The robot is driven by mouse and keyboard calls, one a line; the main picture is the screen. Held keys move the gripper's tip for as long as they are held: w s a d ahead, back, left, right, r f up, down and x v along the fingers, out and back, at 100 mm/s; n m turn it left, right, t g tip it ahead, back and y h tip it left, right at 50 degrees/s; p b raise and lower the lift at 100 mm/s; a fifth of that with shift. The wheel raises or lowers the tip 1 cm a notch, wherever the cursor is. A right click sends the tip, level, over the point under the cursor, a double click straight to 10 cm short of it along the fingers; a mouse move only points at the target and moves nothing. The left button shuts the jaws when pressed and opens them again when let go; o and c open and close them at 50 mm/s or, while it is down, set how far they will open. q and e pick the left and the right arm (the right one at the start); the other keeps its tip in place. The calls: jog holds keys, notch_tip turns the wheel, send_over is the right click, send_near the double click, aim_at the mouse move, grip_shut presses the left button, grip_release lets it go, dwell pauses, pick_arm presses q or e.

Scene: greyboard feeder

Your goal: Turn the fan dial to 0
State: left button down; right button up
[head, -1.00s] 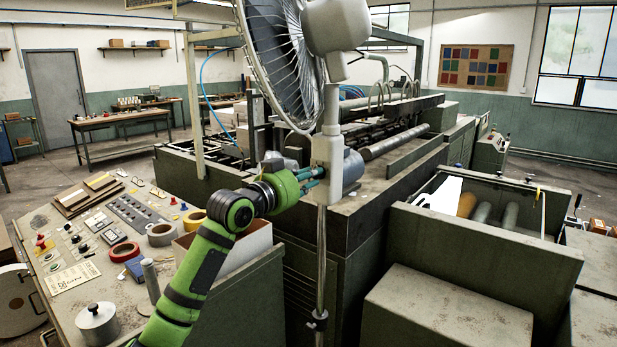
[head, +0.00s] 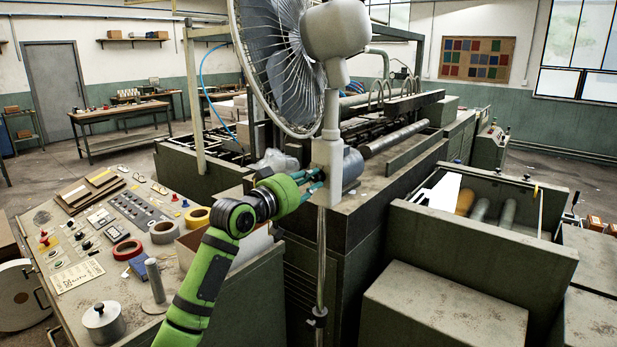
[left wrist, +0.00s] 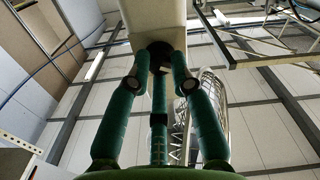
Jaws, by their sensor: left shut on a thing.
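The standing fan has a wire-caged head (head: 278,65), a pale motor housing (head: 338,42) and a pale control box (head: 331,165) on its pole. My left gripper (head: 318,182) reaches the left side of this box, with its teal fingers pointing at it. In the left wrist view the box (left wrist: 152,22) is above, and a dark round dial (left wrist: 160,54) sits on its face. My left gripper (left wrist: 161,66) is shut on this dial, one finger on each side. The dial's markings and setting cannot be read. My right gripper is out of view.
A control desk (head: 75,290) with tape rolls, buttons and a metal pot (head: 103,322) stands at the left. An open box (head: 235,250) is below my left arm. A large green machine (head: 385,210) stands behind the fan pole (head: 320,265).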

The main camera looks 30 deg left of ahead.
pick_arm(q)
jog(key=shift+r+n, duration=0.1)
jog(key=shift+n, duration=0.5)
jog(key=c, duration=1.1)
grip_release()
jog(key=s, duration=0.8)
jog(key=s+a, duration=0.1)
jog(key=s, duration=0.3)
